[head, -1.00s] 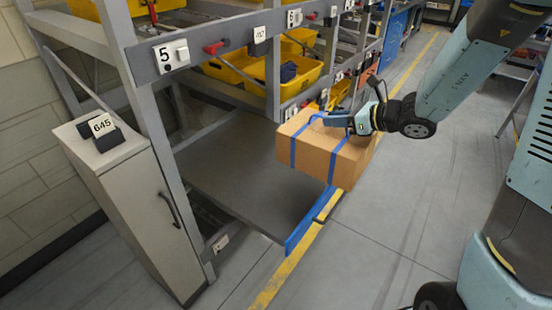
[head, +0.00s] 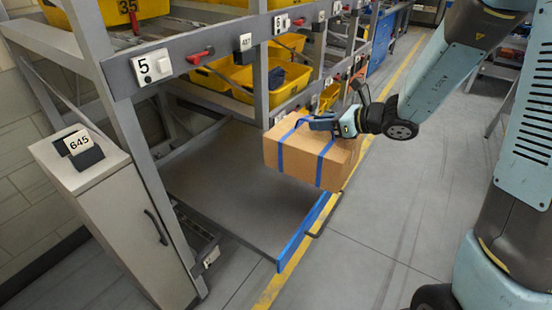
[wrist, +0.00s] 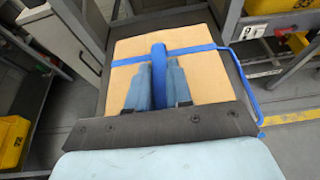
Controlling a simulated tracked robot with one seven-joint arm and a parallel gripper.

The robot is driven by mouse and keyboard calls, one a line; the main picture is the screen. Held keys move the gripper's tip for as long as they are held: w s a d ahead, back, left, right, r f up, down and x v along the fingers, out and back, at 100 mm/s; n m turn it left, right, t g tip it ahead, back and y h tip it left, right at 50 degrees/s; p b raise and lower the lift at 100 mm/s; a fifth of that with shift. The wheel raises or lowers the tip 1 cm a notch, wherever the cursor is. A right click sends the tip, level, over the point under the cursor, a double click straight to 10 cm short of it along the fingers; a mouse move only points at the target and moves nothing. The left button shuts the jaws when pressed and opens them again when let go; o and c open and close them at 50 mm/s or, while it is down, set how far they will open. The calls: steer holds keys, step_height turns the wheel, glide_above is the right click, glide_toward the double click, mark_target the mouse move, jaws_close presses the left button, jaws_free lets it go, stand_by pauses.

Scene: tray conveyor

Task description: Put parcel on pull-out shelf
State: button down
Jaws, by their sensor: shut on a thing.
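The parcel (head: 305,158) is a brown cardboard box with blue straps, held in the air near the right end of the pull-out shelf. My gripper (head: 318,122) is shut on the blue strap handle on top of the parcel. In the wrist view my gripper's fingers (wrist: 158,85) close on the handle, with the parcel's top (wrist: 125,52) beneath them. The pull-out shelf (head: 225,185) is a grey board with a blue front edge, extended from the rack. Its bare surface shows to the left of and below the parcel. The parcel hides its far right part.
The grey rack (head: 200,55) holds yellow bins (head: 265,78) above the shelf, with an upright post beside it. A grey cabinet (head: 115,205) with a 645 label stands at the left. A yellow floor line (head: 290,268) runs past the shelf. The aisle on the right is clear.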

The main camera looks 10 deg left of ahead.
mark_target(290, 123)
steer(key=x, duration=0.2)
steer(key=w+x, duration=0.1)
steer(key=x, duration=0.5)
steer(key=shift+w+d+f, duration=0.15)
steer(key=shift+w+d, duration=0.1)
steer(key=shift+d, duration=0.05)
steer(key=w+a+f, duration=0.2)
steer(key=f, duration=0.1)
steer(key=w+a+f, duration=0.1)
steer(key=f, duration=0.1)
steer(key=shift+a+f, duration=0.25)
steer(key=shift+a, duration=0.15)
steer(key=shift+a+f, duration=0.2)
steer(key=shift+f, duration=1.6)
steer(key=c, duration=1)
jaws_free()
steer(key=shift+c, duration=0.2)
steer(key=shift+d, duration=0.1)
